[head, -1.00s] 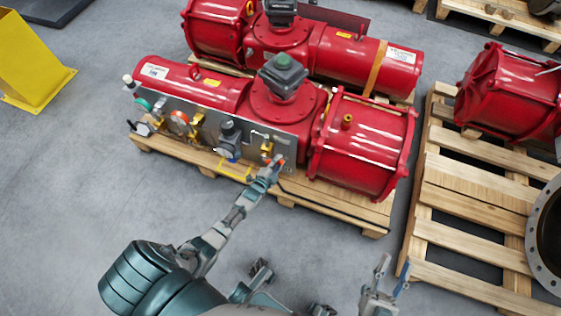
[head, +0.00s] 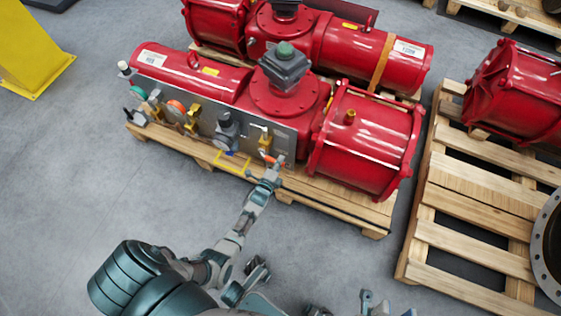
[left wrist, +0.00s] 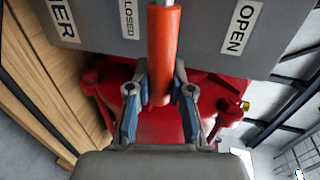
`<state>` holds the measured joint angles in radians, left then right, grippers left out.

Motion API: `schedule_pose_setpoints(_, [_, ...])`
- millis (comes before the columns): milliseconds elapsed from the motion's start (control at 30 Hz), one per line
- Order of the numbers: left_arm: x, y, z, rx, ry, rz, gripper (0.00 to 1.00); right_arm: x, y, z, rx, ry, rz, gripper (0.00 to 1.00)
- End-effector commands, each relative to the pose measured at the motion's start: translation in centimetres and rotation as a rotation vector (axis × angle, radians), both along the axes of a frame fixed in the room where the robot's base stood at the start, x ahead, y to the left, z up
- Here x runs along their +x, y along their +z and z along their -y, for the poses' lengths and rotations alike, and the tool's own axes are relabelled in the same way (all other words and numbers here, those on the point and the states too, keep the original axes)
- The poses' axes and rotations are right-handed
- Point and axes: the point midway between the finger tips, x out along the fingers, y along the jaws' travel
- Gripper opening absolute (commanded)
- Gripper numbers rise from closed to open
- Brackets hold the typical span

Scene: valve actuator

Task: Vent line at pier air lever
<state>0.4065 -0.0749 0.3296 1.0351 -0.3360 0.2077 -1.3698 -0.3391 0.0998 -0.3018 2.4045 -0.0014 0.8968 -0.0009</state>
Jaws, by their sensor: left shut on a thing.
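The orange lever (head: 267,157) sits at the right end of the grey control panel (head: 165,101) on the front red actuator. My left gripper (head: 277,166) is at this lever. In the left wrist view the orange lever (left wrist: 164,50) stands upright in the picture between the CLOSED and OPEN labels. The fingers of my left gripper (left wrist: 160,100) close on its lower end from both sides. My right gripper (head: 385,304) shows only partly at the bottom edge, away from the panel; its jaw opening is unclear.
The front red actuator (head: 365,135) lies on a wooden pallet (head: 330,204). The panel carries gauges, brass valves and a yellow bracket (head: 232,164) just left of my gripper. Another pallet (head: 455,235) stands at the right. Grey floor is free in front.

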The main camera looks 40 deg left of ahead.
Motion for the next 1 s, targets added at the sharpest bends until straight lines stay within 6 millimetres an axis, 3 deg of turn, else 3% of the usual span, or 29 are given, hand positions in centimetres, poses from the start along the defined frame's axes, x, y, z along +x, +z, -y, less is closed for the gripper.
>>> schedule_pose_setpoints(367, [-0.1,-0.6,0.6,0.007,-0.009,-0.016,0.0,0.2,-0.2,0.0,0.0,0.0,-0.004,0.4])
schedule_pose_setpoints(400, [-0.1,-0.6,0.6,0.007,-0.009,-0.016,0.28,0.2,-0.2,0.0,-0.001,0.0,-0.004,0.4])
schedule_pose_setpoints(500, [-0.2,-0.6,0.5,0.006,-0.008,-0.015,0.47,0.2,-0.2,0.0,-0.001,0.0,-0.004,0.4])
schedule_pose_setpoints(833, [-0.4,-0.3,0.2,0.006,-0.004,-0.009,0.47,0.1,-0.1,0.0,-0.001,-0.001,-0.003,0.4])
schedule_pose_setpoints(1000, [-2.4,0.2,0.6,0.009,-0.004,-0.009,0.47,0.0,-0.1,0.0,-0.001,-0.001,-0.003,0.4])
